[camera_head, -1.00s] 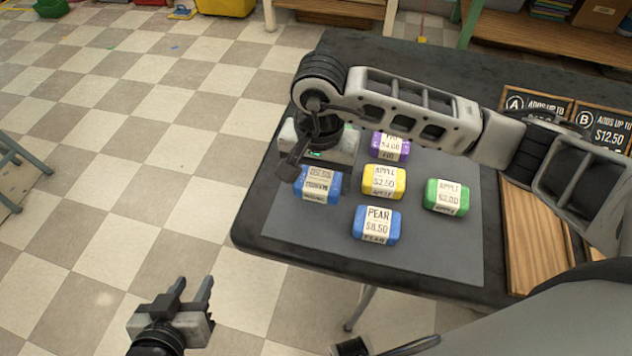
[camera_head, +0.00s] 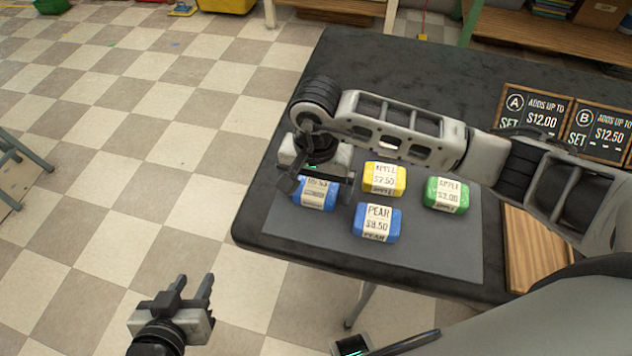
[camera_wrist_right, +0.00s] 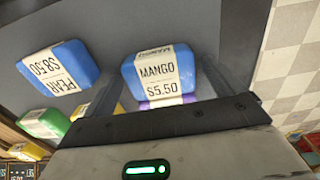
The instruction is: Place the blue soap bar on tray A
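A blue soap bar (camera_head: 317,194) lies at the left of the grey mat, partly hidden by my right gripper. In the right wrist view this bar (camera_wrist_right: 158,72) reads MANGO $5.50. My right gripper (camera_head: 316,184) is open, with its fingers on either side of that bar and gaps showing. A second blue bar (camera_head: 376,222), labelled PEAR $8.50, lies to its right; it also shows in the right wrist view (camera_wrist_right: 58,75). Sign A (camera_head: 535,108) stands behind a wooden tray (camera_head: 530,250), partly covered by my right arm. My left gripper (camera_head: 187,300) is open and empty, left of the table.
A yellow bar (camera_head: 384,179) and a green bar (camera_head: 446,195) lie on the mat (camera_head: 440,255). A purple bar (camera_wrist_right: 165,102) shows beyond the mango bar in the right wrist view. Sign B (camera_head: 598,131) stands right of sign A. The table's far part is clear.

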